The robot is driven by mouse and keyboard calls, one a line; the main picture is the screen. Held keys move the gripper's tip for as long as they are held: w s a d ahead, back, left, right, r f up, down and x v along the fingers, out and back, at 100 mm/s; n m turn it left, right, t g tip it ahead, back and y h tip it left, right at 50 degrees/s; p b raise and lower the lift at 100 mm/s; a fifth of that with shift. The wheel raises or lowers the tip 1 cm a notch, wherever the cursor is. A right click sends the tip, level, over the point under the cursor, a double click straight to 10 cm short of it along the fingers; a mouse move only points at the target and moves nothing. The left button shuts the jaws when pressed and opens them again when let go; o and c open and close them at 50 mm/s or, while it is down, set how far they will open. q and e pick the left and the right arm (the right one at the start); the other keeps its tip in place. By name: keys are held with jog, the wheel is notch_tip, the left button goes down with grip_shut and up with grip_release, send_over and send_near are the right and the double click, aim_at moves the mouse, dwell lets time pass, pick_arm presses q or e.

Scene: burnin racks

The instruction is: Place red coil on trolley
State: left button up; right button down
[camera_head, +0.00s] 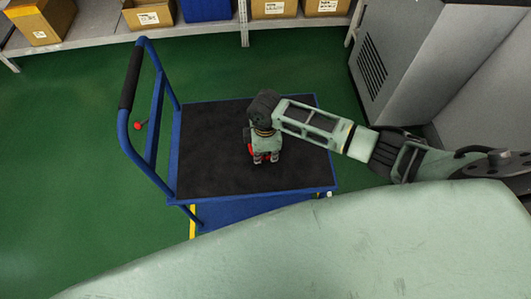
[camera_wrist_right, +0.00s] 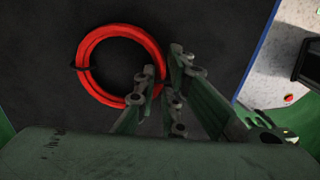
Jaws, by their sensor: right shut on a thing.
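The red coil (camera_wrist_right: 119,31) is a ring with a dark tie on its left side. In the right wrist view it lies flat over the trolley's black deck, with its right edge between my fingers. My right gripper (camera_wrist_right: 163,66) is shut on that edge. In the head view the right gripper (camera_head: 266,160) points down over the middle of the trolley (camera_head: 210,130) and hides most of the coil; a little red (camera_head: 251,150) shows beside it. I cannot tell whether the coil touches the deck. My left gripper is not in view.
The trolley has a blue frame and an upright handle (camera_head: 131,78) at its left. A shelf with cardboard boxes (camera_head: 148,14) and a blue bin (camera_head: 206,9) runs along the back. A grey cabinet (camera_head: 395,50) stands at right. Green floor (camera_head: 60,150) is clear at left.

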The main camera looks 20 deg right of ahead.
jog(key=c, duration=2.3)
grip_release()
jog(key=shift+f, duration=0.1)
jog(key=o, duration=0.5)
jog(key=shift+c, duration=0.2)
notch_tip(320, 180, up, 12)
jog(key=p, duration=0.1)
